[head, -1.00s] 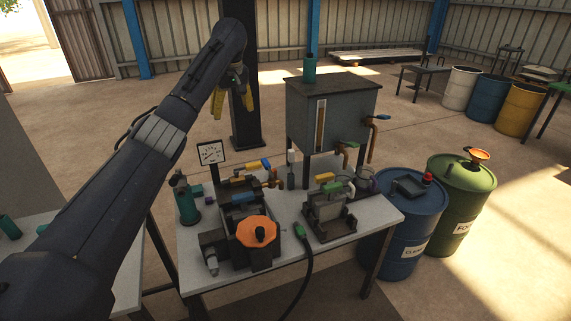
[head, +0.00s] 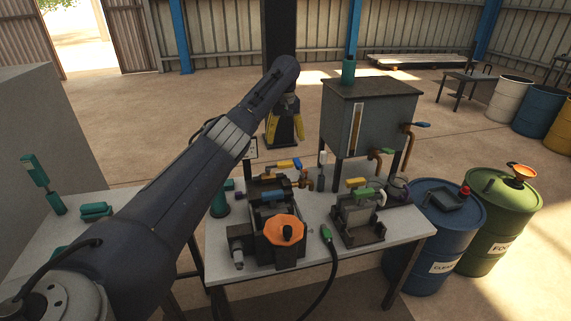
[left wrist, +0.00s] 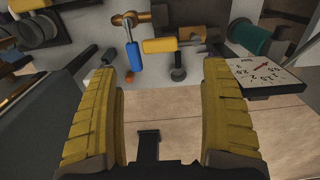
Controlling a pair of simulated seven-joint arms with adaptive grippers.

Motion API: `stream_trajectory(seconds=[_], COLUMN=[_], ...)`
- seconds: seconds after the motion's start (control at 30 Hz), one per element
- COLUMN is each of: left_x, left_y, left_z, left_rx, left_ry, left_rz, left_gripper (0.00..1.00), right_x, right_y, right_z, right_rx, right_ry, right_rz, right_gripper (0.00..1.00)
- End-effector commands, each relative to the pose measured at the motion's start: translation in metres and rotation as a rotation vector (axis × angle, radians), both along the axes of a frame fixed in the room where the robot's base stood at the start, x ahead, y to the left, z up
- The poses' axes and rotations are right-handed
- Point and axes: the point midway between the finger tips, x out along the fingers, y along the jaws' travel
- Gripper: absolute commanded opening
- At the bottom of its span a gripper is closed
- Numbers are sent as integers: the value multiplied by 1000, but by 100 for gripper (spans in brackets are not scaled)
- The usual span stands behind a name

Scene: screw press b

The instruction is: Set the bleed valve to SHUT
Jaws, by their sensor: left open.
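A yellow lever (head: 283,164) and a blue lever (head: 271,182) sit by brass pipework behind the press. In the left wrist view a blue lever (left wrist: 134,56) hangs from a brass fitting (left wrist: 130,19), with a yellow lever (left wrist: 160,45) beside it. No label shows which one is the bleed valve. My left gripper (head: 285,131) is above and behind these levers. In the left wrist view its yellow fingers (left wrist: 165,68) are wide apart and empty, with the levers beyond them. My right gripper is out of view.
A pressure gauge (left wrist: 265,74) stands close to the gripper's right finger in the wrist view. The press with its orange handwheel (head: 284,230), a tank (head: 390,118) and a green-handled clamp-like unit (head: 358,208) surround the levers. Blue (head: 426,250) and green drums (head: 512,222) stand right of the bench.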

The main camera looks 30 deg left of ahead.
Motion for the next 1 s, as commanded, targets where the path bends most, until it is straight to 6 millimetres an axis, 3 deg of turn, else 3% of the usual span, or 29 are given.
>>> stream_trajectory(seconds=[0.3,0.5,0.73,1.0], left_x=[-1,-1,0,0], left_y=[0,0,0,0], left_z=[-59,-87,-106,-113], left_rx=[1,1,1,0], left_ry=[1,2,1,0], left_rz=[1,2,1,1], left_gripper=[81,81,81,81], right_x=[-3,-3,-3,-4], right_y=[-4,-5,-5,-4], right_z=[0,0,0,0], right_rx=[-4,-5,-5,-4], right_ry=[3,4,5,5], right_rz=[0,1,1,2], right_gripper=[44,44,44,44])
